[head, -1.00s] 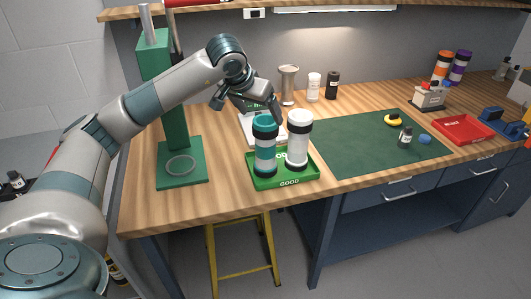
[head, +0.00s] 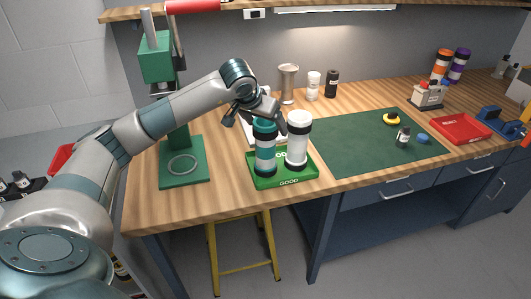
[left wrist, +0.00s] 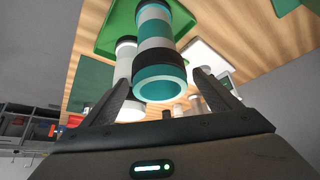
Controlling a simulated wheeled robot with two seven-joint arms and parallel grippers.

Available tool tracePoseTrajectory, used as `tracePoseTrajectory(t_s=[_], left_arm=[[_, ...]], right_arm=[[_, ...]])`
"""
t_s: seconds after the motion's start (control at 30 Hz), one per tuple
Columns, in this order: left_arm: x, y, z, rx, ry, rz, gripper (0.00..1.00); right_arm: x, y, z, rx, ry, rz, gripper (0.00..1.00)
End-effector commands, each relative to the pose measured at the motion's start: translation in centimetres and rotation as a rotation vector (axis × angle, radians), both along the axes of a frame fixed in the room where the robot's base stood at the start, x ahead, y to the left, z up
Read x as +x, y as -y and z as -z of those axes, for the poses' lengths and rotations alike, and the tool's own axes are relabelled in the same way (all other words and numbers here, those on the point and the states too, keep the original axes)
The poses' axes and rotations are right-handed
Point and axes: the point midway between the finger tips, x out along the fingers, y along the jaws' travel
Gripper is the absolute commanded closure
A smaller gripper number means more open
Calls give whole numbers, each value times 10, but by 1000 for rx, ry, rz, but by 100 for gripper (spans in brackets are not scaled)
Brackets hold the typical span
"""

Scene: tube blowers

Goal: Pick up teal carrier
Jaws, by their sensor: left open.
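The teal carrier (head: 265,148) is a teal and white cylinder with dark bands. It stands upright on the left part of the green tray marked GOOD (head: 289,183). A white carrier (head: 298,140) stands beside it on the right. My left gripper (head: 266,116) is open at the teal carrier's top, partly hidden behind it. In the left wrist view, the open end of the teal carrier (left wrist: 160,82) lies between the two spread fingers of my left gripper (left wrist: 170,95), with gaps showing. The white carrier (left wrist: 124,65) is by one finger there. My right gripper is not in view.
A green press (head: 182,165) stands left of the tray. A metal cup (head: 288,84) and two small bottles stand behind. A green mat (head: 365,145) holds small items on the right, with a red tray (head: 460,128) beyond. Bare wood lies in front of the tray.

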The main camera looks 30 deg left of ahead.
Motion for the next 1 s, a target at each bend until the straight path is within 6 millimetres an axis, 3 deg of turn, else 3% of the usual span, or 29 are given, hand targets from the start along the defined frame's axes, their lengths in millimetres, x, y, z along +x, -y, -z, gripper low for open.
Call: tracePoseTrajectory(t_s=[0.07,0.33,0.37,0.77,1.0], left_arm=[[0,0,0,0,0,0,17],[0,0,0,0,0,0,79],[0,0,-1,0,1,0,81],[0,0,-5,0,2,-1,81],[1,0,-24,1,4,-1,81]], right_arm=[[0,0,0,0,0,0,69],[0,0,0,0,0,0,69],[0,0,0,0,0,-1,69],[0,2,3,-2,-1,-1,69],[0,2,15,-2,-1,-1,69]])
